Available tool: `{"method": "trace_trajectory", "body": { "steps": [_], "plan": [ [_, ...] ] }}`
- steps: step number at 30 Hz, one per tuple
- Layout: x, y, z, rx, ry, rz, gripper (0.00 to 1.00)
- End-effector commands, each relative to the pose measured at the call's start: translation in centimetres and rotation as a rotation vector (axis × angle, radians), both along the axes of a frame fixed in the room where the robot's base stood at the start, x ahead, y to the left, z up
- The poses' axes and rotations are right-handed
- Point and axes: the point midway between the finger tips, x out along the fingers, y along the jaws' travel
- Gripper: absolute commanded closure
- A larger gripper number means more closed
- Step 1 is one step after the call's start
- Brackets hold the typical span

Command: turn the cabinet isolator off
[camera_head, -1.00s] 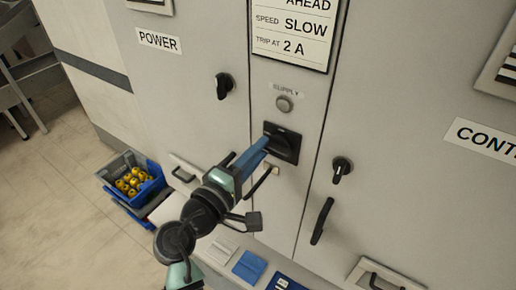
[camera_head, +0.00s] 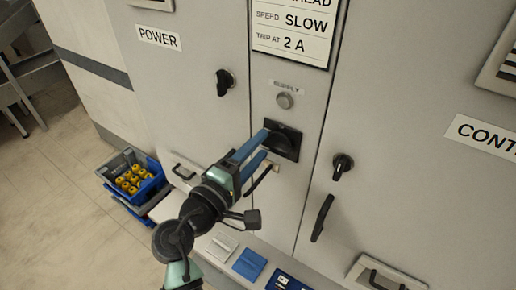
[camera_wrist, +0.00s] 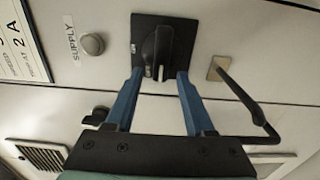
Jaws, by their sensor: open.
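The isolator is a black rotary handle on a square black plate (camera_head: 290,143) in the narrow middle panel, below the SUPPLY label and a round grey button (camera_head: 284,101). In the wrist view the handle (camera_wrist: 158,48) points up and down the picture, with a pale mark near its lower end. My gripper (camera_head: 266,143) is open in front of the isolator. In the wrist view its blue fingers (camera_wrist: 159,74) stand apart, one on each side of the handle's lower end, with gaps visible. Whether the fingertips touch the plate I cannot tell.
Black knobs sit left (camera_head: 224,83) and right (camera_head: 342,166) of the panel. A black pull handle (camera_head: 322,218) is at lower right. A ledge below carries a blue block (camera_head: 249,264). A blue crate (camera_head: 151,184) with yellow items is at left; floor there is clear.

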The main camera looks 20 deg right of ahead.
Motion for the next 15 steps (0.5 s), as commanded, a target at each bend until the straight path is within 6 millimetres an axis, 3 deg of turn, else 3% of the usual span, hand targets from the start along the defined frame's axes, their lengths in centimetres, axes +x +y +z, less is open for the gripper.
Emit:
{"method": "trace_trajectory", "body": {
  "steps": [15],
  "plan": [
    [-6.1, 8.0, -0.4, 0.001, -0.001, 0.005, 0.46]
  ]
}}
